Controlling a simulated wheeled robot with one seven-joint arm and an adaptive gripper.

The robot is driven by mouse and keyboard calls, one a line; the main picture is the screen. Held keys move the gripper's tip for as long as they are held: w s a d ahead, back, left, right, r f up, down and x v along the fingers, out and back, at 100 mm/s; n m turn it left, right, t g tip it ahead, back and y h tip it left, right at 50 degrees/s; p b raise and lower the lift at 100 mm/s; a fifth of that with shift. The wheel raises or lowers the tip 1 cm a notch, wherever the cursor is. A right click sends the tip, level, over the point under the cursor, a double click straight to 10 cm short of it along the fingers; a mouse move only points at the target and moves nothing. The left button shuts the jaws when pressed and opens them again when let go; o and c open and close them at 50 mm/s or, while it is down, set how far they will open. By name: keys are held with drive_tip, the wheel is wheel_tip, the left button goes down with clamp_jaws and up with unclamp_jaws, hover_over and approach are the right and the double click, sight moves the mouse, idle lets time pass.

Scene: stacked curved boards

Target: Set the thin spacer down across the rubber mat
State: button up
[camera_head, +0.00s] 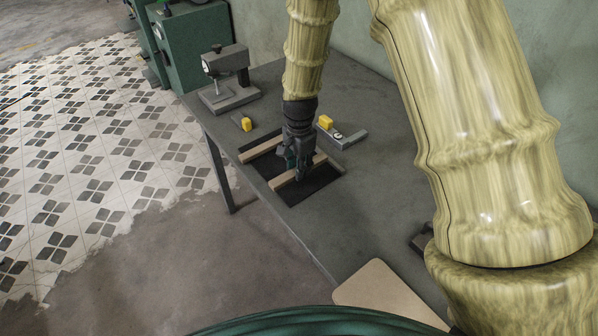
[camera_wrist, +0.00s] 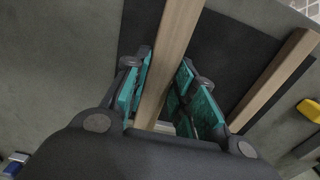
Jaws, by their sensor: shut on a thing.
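A black rubber mat (camera_head: 318,184) lies on the grey table, and it also shows in the wrist view (camera_wrist: 232,45). My gripper (camera_head: 298,174) is over the mat. In the wrist view its teal-padded fingers (camera_wrist: 165,72) stand on both sides of a thin light-wood strip (camera_wrist: 172,45), shut on it. In the head view this strip (camera_head: 284,181) shows on both sides of the fingers, over the mat's nearer part. I cannot tell whether it touches the mat. A second wood strip (camera_head: 258,151) lies across the mat's far-left part, about parallel; it also shows in the wrist view (camera_wrist: 275,78).
A dial gauge stand (camera_head: 228,80) stands at the table's far-left corner. Another yellow block (camera_head: 326,121) is beside a grey metal piece (camera_head: 345,138). A tan board (camera_head: 375,295) lies at the near edge.

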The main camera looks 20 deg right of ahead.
drive_tip(key=shift+f+p, duration=0.8)
drive_tip(key=shift+f, duration=0.95)
drive_tip(key=shift+f, duration=0.1)
drive_tip(key=o, duration=1)
drive_tip(key=shift+o, duration=0.2)
drive_tip(key=shift+r+b, duration=1.9)
drive_tip(key=shift+r, duration=4.25)
